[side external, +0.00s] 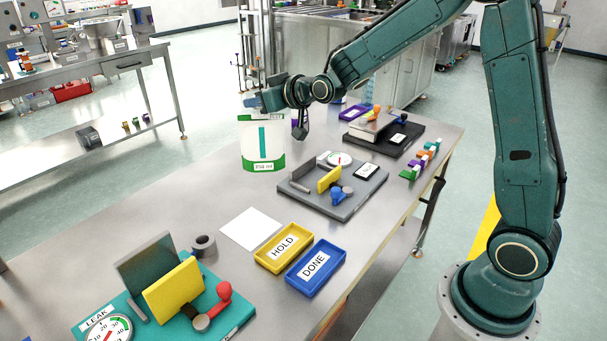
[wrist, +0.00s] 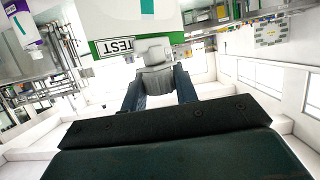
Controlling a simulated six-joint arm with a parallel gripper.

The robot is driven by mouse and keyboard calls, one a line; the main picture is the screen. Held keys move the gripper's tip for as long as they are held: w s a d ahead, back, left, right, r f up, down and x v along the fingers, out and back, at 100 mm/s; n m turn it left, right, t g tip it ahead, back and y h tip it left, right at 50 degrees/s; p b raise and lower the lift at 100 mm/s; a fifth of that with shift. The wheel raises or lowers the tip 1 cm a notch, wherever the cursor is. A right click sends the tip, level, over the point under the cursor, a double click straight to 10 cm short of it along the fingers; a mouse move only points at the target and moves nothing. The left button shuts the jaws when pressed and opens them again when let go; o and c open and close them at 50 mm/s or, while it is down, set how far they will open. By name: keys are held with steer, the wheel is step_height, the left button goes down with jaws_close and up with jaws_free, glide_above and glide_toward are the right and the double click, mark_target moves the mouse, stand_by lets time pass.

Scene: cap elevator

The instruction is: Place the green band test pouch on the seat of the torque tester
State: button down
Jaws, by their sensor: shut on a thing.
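The pouch (side external: 262,145) is white with a green band at its bottom and a teal stripe. It hangs upright from my gripper (side external: 270,100), over the far left edge of the table. In the wrist view the pouch (wrist: 150,25) shows at the top with a TEST label, and my gripper (wrist: 158,82) is shut on its pale grey spout or cap (wrist: 155,55). A grey station (side external: 345,207) with a dial, a yellow plate and a blue knob stands right of the pouch. A black station (side external: 390,140) is behind it. Their labels are too small to read, so I cannot tell which is the torque tester.
A teal station marked LEAK (side external: 235,325) is at the front. A yellow HOLD tray (side external: 259,262), a blue DONE tray (side external: 292,284), a white sheet (side external: 250,228) and a grey ring (side external: 204,245) lie between. Small coloured clips (side external: 410,174) line the right edge. A purple-banded item (side external: 297,128) is partly hidden.

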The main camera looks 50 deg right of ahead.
steer(key=a+f, duration=0.1)
steer(key=f, duration=0.1)
steer(key=s+a+f, duration=0.1)
steer(key=f, duration=0.1)
steer(key=a+f, duration=0.2)
steer(key=shift+s+f, duration=0.15)
steer(key=shift+s, duration=0.2)
steer(key=shift+s+a+f, duration=0.1)
steer(key=shift+s+f, duration=0.35)
steer(key=shift+f, duration=0.05)
steer(key=m+h, duration=0.3)
steer(key=h, duration=0.1)
glide_toward(242, 134)
steer(key=shift+g, duration=0.3)
steer(key=s+d+f, duration=0.1)
steer(key=s, duration=0.1)
steer(key=s+d+f, duration=0.1)
steer(key=f, duration=0.1)
steer(key=shift+s+d+f, duration=0.15)
steer(key=shift+s+d, duration=0.2)
steer(key=shift+s, duration=0.05)
